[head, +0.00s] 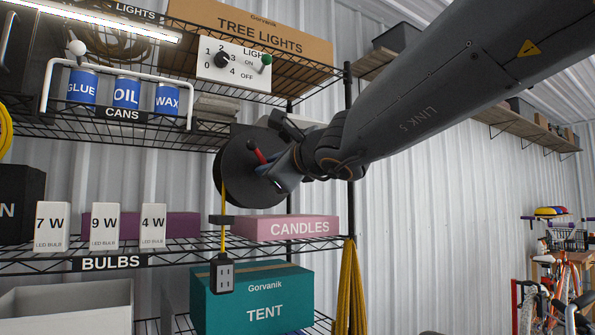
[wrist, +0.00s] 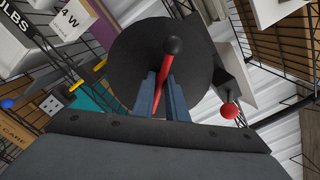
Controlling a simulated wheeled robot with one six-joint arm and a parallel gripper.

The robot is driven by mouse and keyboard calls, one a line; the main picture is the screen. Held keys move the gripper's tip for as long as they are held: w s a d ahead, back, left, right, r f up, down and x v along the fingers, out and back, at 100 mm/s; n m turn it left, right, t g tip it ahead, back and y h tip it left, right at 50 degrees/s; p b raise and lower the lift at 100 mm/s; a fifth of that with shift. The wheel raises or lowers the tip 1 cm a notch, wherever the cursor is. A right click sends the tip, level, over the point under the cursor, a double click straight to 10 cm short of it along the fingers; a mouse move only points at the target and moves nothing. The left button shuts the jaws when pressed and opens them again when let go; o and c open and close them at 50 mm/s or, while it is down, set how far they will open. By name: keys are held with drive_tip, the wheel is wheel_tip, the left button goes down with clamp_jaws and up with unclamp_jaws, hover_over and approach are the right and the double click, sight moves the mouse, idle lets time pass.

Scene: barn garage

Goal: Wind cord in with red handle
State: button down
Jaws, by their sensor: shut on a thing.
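The cord reel (head: 238,188) is a black disc mounted by the rack post. Its red handle (head: 257,154) has a black knob (wrist: 173,45) at its end. My gripper (head: 268,167) is in front of the reel. In the wrist view, my gripper (wrist: 162,92) is shut on the red handle (wrist: 165,67), with a finger on each side of it. The yellow cord (head: 223,198) hangs from the reel through a dark guide (head: 222,219). A dark outlet block (head: 222,274) hangs at its end, below the bulbs shelf. My wrist hides part of the reel.
A red ball knob (wrist: 228,111) on a dark stem stands right of my fingers in the wrist view. The candles box (head: 285,228) is below the reel, the tent box (head: 275,293) behind the outlet block. A switch panel (head: 233,66) is above.

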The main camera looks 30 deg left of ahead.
drive_tip(key=m, duration=0.3)
drive_tip(key=shift+f+b, duration=0.1)
drive_tip(key=shift+b, duration=0.3)
drive_tip(key=shift+m, duration=1.9)
drive_tip(key=c, duration=1.7)
unclamp_jaws()
drive_tip(key=shift+s, duration=0.1)
drive_tip(key=shift+b+v, duration=1)
drive_tip(key=shift+v, duration=2.85)
